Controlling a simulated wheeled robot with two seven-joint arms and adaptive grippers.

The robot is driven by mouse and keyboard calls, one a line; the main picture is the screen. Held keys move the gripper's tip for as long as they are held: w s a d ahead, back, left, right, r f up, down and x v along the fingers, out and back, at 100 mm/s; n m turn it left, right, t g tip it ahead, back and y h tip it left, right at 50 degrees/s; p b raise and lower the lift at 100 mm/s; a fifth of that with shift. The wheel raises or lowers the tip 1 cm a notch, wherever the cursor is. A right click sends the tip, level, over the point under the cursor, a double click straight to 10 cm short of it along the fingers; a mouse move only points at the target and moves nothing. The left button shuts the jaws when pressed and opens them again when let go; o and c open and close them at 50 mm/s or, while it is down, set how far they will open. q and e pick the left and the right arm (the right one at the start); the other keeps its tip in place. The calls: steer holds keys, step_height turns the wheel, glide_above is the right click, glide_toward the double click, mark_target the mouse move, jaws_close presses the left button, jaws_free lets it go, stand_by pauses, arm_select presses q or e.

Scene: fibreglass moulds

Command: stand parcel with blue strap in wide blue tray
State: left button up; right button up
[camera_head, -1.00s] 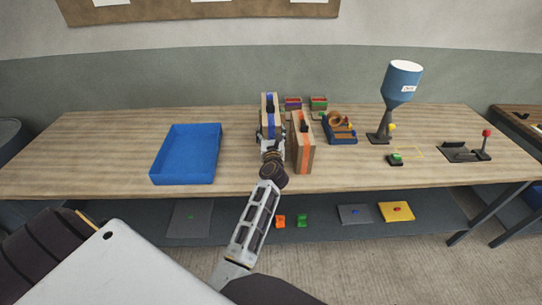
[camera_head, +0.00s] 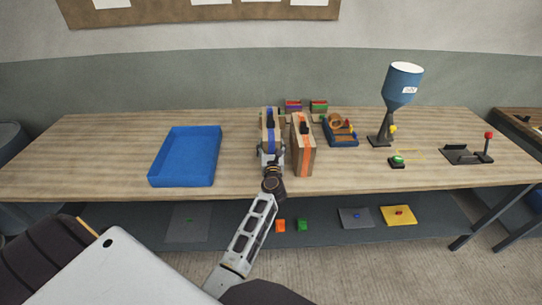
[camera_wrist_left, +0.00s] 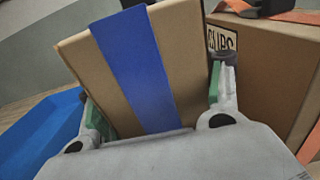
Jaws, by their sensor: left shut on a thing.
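The parcel with the blue strap (camera_head: 269,129) is a brown box standing upright on the table, left of the orange-strapped parcel. My left gripper (camera_head: 271,153) is shut on it from the front. In the left wrist view the blue-strapped parcel (camera_wrist_left: 135,70) sits between the two fingers (camera_wrist_left: 155,115), the strap running down its near face. The wide blue tray (camera_head: 186,157) lies empty to the left; its edge also shows in the left wrist view (camera_wrist_left: 45,130). I cannot tell whether the parcel's base touches the table. My right gripper is not in view.
A parcel with an orange strap (camera_head: 303,145) stands close on the right. Behind are small boxes (camera_head: 293,106); further right are a blue tool holder (camera_head: 341,130), a blue funnel (camera_head: 403,85) and a lever device (camera_head: 468,153). The table between tray and parcel is clear.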

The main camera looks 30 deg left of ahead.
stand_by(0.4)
arm_select(q)
steer(key=shift+f+b, duration=0.45)
steer(key=shift+f, duration=1.4)
steer(key=o, duration=1.5)
steer(key=shift+f, duration=0.15)
steer(key=shift+c, duration=0.2)
steer(key=shift+s+d, duration=0.1)
steer(key=shift+s, duration=0.05)
steer(key=v, duration=1.2)
